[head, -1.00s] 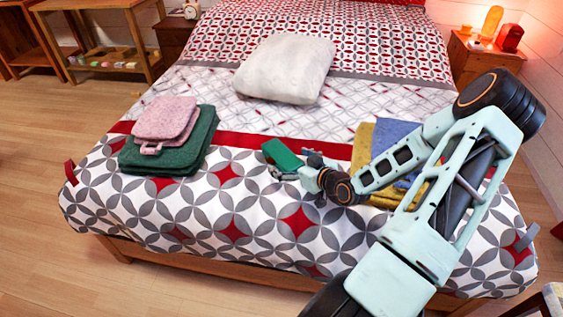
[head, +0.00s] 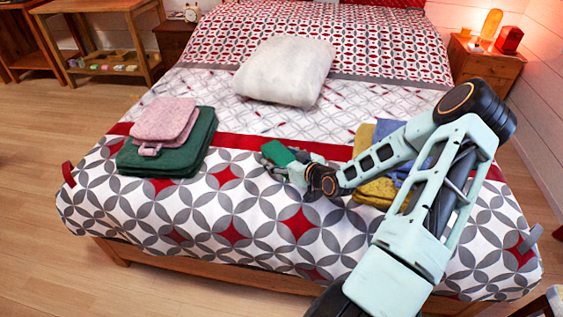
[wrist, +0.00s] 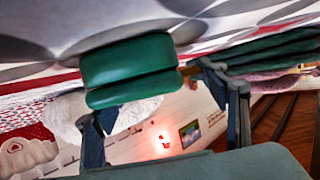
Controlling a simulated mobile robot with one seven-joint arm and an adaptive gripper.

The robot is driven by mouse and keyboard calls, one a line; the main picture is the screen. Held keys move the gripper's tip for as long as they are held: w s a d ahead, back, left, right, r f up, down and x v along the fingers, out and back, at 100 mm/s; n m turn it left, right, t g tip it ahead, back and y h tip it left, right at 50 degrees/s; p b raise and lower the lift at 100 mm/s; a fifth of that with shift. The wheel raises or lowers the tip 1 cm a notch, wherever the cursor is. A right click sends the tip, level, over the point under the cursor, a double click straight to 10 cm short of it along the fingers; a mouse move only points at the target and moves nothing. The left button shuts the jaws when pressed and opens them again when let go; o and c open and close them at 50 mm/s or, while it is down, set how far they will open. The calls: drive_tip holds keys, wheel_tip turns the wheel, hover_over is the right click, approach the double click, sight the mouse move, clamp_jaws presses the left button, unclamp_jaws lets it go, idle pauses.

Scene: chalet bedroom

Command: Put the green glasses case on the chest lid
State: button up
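The green glasses case (head: 277,152) is on the patterned bedspread near the foot of the bed. My gripper (head: 278,168) is low over the bed, right at the near side of the case. In the wrist view the case (wrist: 130,68) appears just beyond and between the spread fingers of my gripper (wrist: 155,95). The fingers are apart, and I see no clear grip on the case. Whether a finger touches it I cannot tell. I cannot make out a chest lid in these frames.
A pink cloth (head: 163,120) on dark green folded cloths (head: 170,155) lies left on the bed (head: 235,232). Yellow (head: 372,190) and blue (head: 388,130) cloths lie right, partly behind my arm. A white pillow (head: 285,70) is farther back. Floor is clear at left.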

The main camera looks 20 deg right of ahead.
drive_tip(key=c, duration=0.8)
drive_tip(key=shift+o, duration=0.2)
drive_tip(key=shift+r, duration=0.15)
